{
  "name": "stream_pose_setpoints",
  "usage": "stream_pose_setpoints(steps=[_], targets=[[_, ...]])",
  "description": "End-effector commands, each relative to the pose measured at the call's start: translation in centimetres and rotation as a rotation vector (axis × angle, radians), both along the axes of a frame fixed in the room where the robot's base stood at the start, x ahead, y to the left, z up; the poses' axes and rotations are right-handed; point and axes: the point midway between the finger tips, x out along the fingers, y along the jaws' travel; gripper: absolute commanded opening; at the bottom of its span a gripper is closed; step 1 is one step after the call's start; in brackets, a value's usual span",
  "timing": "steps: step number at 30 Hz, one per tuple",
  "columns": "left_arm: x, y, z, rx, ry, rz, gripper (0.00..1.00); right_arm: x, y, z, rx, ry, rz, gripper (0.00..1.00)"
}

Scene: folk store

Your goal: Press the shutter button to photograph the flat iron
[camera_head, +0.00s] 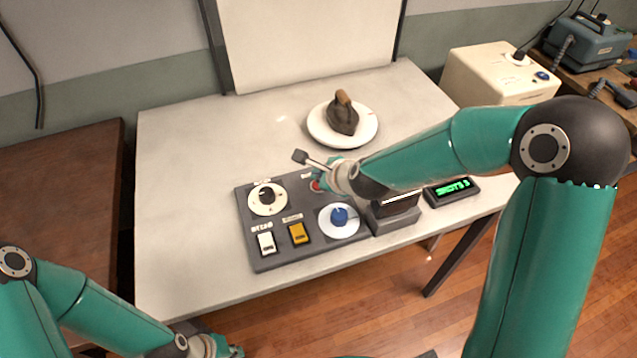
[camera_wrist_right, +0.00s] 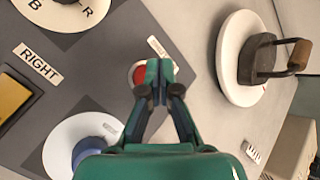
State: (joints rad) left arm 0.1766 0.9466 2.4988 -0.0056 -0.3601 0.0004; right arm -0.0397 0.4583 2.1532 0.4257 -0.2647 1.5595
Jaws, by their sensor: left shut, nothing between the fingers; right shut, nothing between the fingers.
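The flat iron (camera_head: 342,117), dark with a brown wooden handle, stands on a round white plate (camera_head: 369,131) at the back of the table. It also shows at the upper right of the right wrist view (camera_wrist_right: 262,62). The red shutter button (camera_head: 315,186) sits at the back right of the grey control panel (camera_head: 290,262). My right gripper (camera_head: 321,181) is shut and empty over the button. In the right wrist view its fingertips (camera_wrist_right: 154,76) partly cover the red button (camera_wrist_right: 138,74); contact cannot be told. My left gripper (camera_head: 222,348) is low at the front, beyond the table edge.
The panel carries a black knob on a white dial (camera_head: 267,197), a white switch (camera_head: 266,242), a yellow switch (camera_head: 298,233) and a blue knob (camera_head: 339,215). A display (camera_head: 451,191) with green SHOTS lettering stands to the right. The table's left side is clear.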

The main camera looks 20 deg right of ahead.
Motion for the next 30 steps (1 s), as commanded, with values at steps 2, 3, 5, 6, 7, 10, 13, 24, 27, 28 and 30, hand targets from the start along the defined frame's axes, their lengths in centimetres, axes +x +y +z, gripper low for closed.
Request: stream_pose_setpoints(steps=[2, 3, 5, 6, 7, 10, 13, 24, 27, 28, 30], targets=[[0.0, 0.0, 0.0, 0.000, 0.000, 0.000, 0.00, 0.0, 0.0, 0.0, 0.000, 0.000, 0.000, 0.00], [0.0, 0.0, 0.0, 0.000, 0.000, 0.000, 0.00, 0.0, 0.0, 0.0, 0.000, 0.000, 0.000, 0.00], [0.0, 0.0, 0.0, 0.000, 0.000, 0.000, 0.00, 0.0, 0.0, 0.0, 0.000, 0.000, 0.000, 0.00], [0.0, 0.0, -0.1, 0.000, 0.000, 0.000, 0.00, 0.0, 0.0, 0.0, 0.000, 0.000, 0.000, 0.00], [0.0, 0.0, -0.1, 0.000, 0.000, 0.000, 0.00, 0.0, 0.0, -0.1, 0.000, 0.000, 0.000, 0.00], [0.0, 0.0, -0.5, 0.000, 0.000, 0.000, 0.00, 0.0, 0.0, -0.4, 0.000, -0.001, -0.001, 0.00], [0.0, 0.0, -0.9, 0.000, 0.000, 0.000, 0.00, 0.0, 0.0, -0.6, 0.000, -0.001, -0.001, 0.00], [0.0, 0.0, -1.1, 0.000, 0.000, 0.000, 0.00, -0.1, -0.1, -0.7, 0.000, -0.001, -0.001, 0.00], [0.0, 0.0, -1.1, 0.000, 0.000, 0.000, 0.00, -0.1, -0.1, -0.7, 0.000, 0.000, -0.002, 0.00], [0.0, 0.0, -1.1, 0.000, 0.000, 0.000, 0.00, -0.1, -0.1, -0.7, 0.000, 0.000, -0.002, 0.00], [0.0, 0.0, -1.2, 0.000, 0.000, 0.000, 0.00, -0.1, -0.1, -0.8, 0.000, 0.000, -0.002, 0.00]])
